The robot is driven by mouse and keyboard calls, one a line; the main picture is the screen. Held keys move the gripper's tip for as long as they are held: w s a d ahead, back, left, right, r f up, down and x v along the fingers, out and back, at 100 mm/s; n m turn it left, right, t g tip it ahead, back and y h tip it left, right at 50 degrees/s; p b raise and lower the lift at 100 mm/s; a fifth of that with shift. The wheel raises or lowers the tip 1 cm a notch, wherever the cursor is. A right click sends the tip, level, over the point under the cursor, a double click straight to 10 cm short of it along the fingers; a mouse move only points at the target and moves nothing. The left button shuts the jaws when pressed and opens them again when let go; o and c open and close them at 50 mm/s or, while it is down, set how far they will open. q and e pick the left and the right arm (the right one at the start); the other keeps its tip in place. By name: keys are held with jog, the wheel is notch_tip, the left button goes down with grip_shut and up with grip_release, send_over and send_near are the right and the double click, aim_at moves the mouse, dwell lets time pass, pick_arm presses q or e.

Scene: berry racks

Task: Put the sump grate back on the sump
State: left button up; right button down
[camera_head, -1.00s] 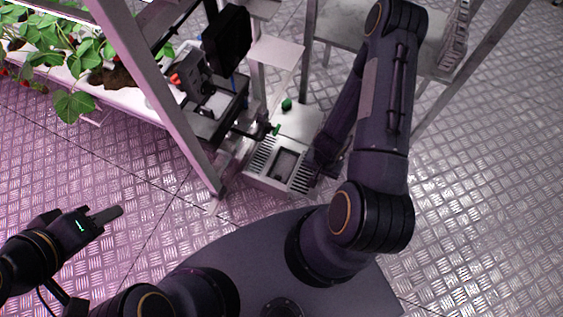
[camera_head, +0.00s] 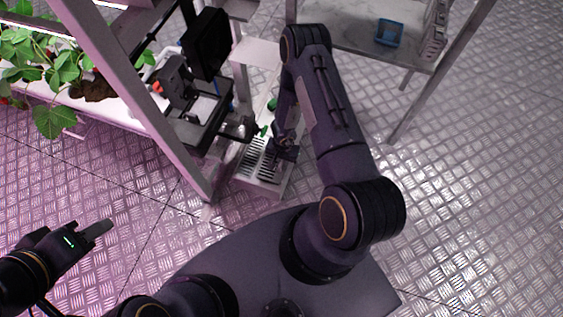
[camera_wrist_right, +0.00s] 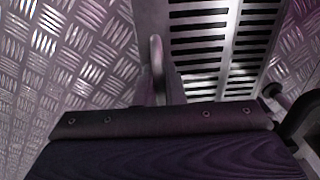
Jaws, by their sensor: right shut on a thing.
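The sump (camera_head: 262,188) is a pale metal box with slotted top parts, on the floor below the rack. My right gripper (camera_head: 284,152) is over its right part. In the right wrist view, my right gripper (camera_wrist_right: 160,88) is shut on a pale upright piece at the edge of the slotted sump grate (camera_wrist_right: 200,48). The grate lies over the sump's top area; I cannot tell whether it is fully seated. A second slotted strip (camera_wrist_right: 258,42) runs beside it. My left gripper (camera_head: 98,231) is at the lower left, away from the sump; its jaw gap is not clear.
A rack post (camera_head: 150,110) and black equipment (camera_head: 205,45) stand left of the sump. Strawberry plants (camera_head: 50,70) are at the upper left. A metal table (camera_head: 350,38) with a blue tray (camera_head: 389,33) stands at the back. The tread-plate floor at right is clear.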

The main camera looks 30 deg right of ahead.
jog(key=shift+w+a+f, duration=0.1)
jog(key=shift+w+f, duration=0.05)
jog(key=shift+f, duration=0.1)
notch_tip(320, 180, down, 3)
jog(key=shift+f+b, duration=0.15)
jog(key=shift+b, duration=0.5)
jog(key=c, duration=1.9)
grip_release()
jog(key=shift+c, duration=0.2)
jog(key=o, duration=0.4)
